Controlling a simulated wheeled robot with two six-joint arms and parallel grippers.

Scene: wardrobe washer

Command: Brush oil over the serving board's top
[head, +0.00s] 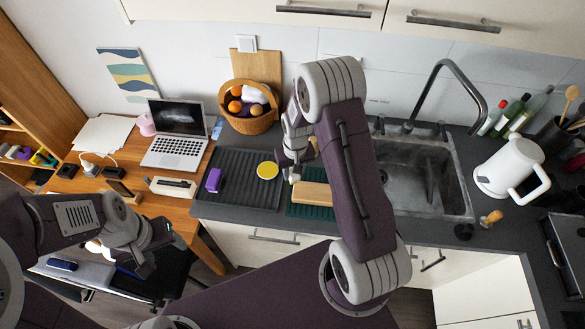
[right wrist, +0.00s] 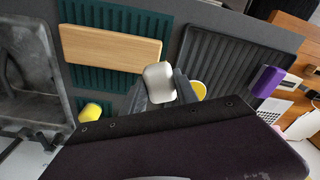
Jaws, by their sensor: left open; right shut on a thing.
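The serving board (head: 313,194) is a light wooden slab on a dark green ribbed mat, partly behind my right arm in the head view. It shows whole in the right wrist view (right wrist: 110,47). My right gripper (head: 294,174) is beside the board's left end in the head view. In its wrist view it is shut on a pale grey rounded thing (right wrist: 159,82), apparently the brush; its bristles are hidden. A round yellow dish (head: 267,170) is left of the gripper and partly covered by it in the wrist view (right wrist: 198,90). My left gripper (head: 146,264) is open, low at the left.
A black ribbed drainer (head: 235,188) with a purple block (head: 213,180) lies left of the board. A fruit basket (head: 250,110) stands behind, the sink (head: 420,180) to the right. A yellow thing (right wrist: 92,112) lies near the green mat in the wrist view.

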